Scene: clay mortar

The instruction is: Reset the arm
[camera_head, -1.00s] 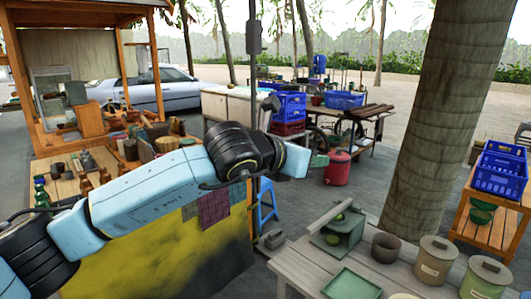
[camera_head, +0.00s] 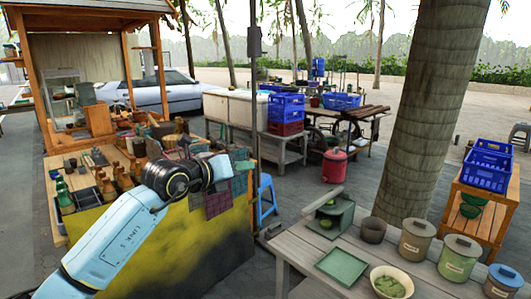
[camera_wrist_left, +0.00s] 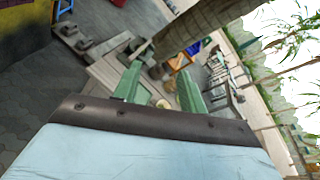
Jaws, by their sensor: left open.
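My left arm (camera_head: 115,245) comes in from the lower left of the head view, light blue with a black joint, and bends over the yellow-and-black panel. My left gripper (camera_head: 240,158) is at its far end, small and partly lost against the stall behind it. In the left wrist view my left gripper (camera_wrist_left: 160,86) shows two green fingers spread apart with nothing between them. Beyond them the grey wooden table appears tilted and well away from the fingers. My right gripper is in neither view.
The wooden table (camera_head: 300,245) at front right holds a green box press (camera_head: 333,220), a green tray (camera_head: 342,265), a bowl (camera_head: 391,283) and several lidded pots. A tree trunk (camera_head: 422,120) rises behind it. A stall with pottery (camera_head: 85,165) is left. Paved floor separates the stall and table.

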